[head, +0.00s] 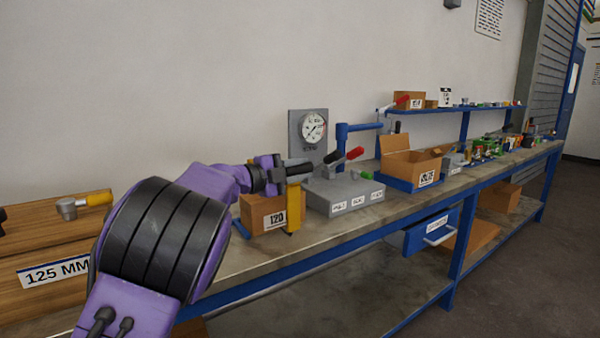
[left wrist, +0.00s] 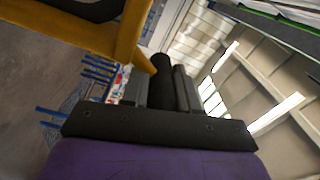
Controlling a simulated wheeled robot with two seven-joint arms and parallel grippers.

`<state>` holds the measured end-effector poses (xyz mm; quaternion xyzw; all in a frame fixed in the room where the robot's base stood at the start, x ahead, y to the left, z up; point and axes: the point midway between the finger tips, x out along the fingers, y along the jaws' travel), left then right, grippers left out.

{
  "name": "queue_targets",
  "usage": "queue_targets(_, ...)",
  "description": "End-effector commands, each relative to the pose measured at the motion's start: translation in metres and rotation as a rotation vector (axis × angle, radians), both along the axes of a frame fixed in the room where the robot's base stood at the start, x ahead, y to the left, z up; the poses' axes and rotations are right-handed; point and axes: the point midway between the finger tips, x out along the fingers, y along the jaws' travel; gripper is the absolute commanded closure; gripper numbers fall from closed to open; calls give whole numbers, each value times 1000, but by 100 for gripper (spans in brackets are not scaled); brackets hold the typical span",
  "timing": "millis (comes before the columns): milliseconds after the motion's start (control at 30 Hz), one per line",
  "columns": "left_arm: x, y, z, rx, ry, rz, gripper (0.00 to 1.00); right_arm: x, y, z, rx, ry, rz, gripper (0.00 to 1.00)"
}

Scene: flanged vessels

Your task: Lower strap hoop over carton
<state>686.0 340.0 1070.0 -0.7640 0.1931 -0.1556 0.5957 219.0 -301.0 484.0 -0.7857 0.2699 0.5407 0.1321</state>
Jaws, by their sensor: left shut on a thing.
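The carton (head: 262,214), a brown box labelled 120, stands on the bench behind my left arm. My left gripper (head: 282,173) is just above and right of it, shut on the strap hoop's dark handle. The yellow strap hoop (head: 294,208) shows as an upright band at the carton's right end. In the left wrist view, the yellow hoop (left wrist: 127,42) crosses the upper left and its black handle (left wrist: 161,70) lies between the fingers. My arm and gripper hide part of the hoop and carton; I cannot tell whether the hoop surrounds the carton. My right gripper is not in view.
A grey block with a red-handled clamp (head: 346,194) stands right of the carton, before a gauge panel (head: 308,136). An open cardboard box (head: 410,163) sits farther right. A wooden block marked 125 MM (head: 50,255) is at left. Bare bench (head: 265,255) lies in front.

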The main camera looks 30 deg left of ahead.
Motion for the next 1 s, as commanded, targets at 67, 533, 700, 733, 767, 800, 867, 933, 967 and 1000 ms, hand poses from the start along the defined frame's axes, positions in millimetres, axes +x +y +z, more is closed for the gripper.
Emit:
queue_targets(67,0,0,-9,3,15,0,100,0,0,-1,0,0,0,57)
queue_targets(533,1,-2,-8,0,13,-2,46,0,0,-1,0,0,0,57)
queue_targets(700,-13,6,-7,0,10,0,46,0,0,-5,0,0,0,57)
queue_targets(733,-18,9,-8,-1,11,0,46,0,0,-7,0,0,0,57)
queue_targets(767,-25,13,-8,-2,11,0,46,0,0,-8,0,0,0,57)
queue_targets(800,-34,18,-8,-2,12,1,46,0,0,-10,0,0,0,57)
queue_targets(867,-47,25,-9,-3,11,1,46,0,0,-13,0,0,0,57)
queue_targets(933,-61,33,-9,-2,12,1,46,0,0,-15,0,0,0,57)
queue_targets(967,-67,36,-9,-3,13,1,46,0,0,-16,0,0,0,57)
queue_targets(1000,-74,40,-9,-1,13,0,46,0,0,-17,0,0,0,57)
